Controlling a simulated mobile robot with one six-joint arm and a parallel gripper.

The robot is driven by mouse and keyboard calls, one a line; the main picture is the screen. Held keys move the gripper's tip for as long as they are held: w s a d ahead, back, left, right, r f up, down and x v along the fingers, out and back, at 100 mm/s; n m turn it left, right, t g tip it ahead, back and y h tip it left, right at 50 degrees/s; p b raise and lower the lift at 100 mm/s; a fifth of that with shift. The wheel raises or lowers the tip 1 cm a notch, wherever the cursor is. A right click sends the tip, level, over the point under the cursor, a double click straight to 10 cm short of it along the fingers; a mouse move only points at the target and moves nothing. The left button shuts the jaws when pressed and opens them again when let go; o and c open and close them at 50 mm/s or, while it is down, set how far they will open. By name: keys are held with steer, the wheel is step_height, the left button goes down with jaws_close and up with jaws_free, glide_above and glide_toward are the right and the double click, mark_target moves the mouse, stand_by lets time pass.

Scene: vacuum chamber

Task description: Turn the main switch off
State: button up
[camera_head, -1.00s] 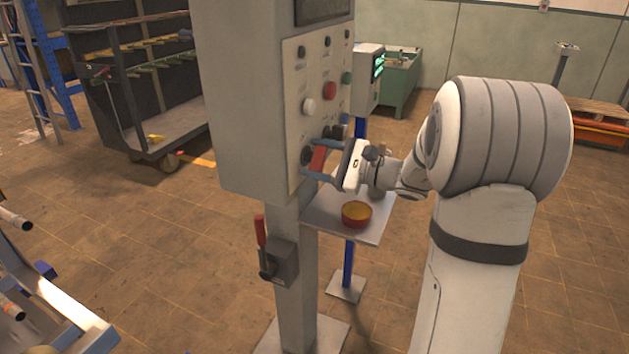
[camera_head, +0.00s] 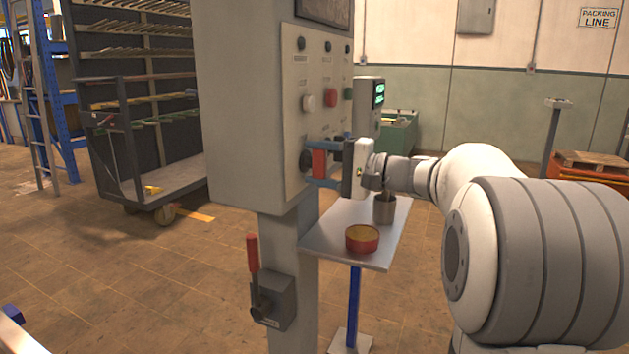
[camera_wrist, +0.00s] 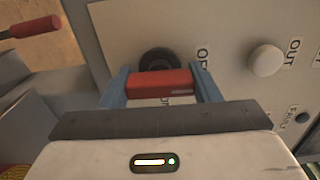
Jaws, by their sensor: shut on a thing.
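The main switch is a red handle (camera_head: 319,163) on a round black base, low on the front panel of the grey control cabinet. It also shows in the wrist view as a red bar (camera_wrist: 162,83) in front of the black base (camera_wrist: 158,60). My gripper (camera_head: 314,161) is shut on this handle. Its blue fingers (camera_wrist: 162,86) sit at the two ends of the bar in the wrist view. In the head view the handle stands about upright. Lettering beside the base is partly hidden by a finger.
White (camera_head: 308,103), red (camera_head: 330,97) and green buttons sit above the switch. A red-handled lever (camera_head: 253,254) is on a box on the cabinet's post. A small table (camera_head: 330,241) below my gripper holds a red bowl (camera_head: 362,239) and a metal cup (camera_head: 384,210). A rack cart stands left.

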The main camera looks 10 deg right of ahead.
steer(key=shift+d+n+b, duration=0.1)
steer(key=shift+n+b, duration=0.2)
steer(key=shift+b, duration=0.05)
stand_by(0.3)
steer(key=o, duration=1)
steer(key=v, duration=0.8)
steer(key=shift+p, duration=0.4)
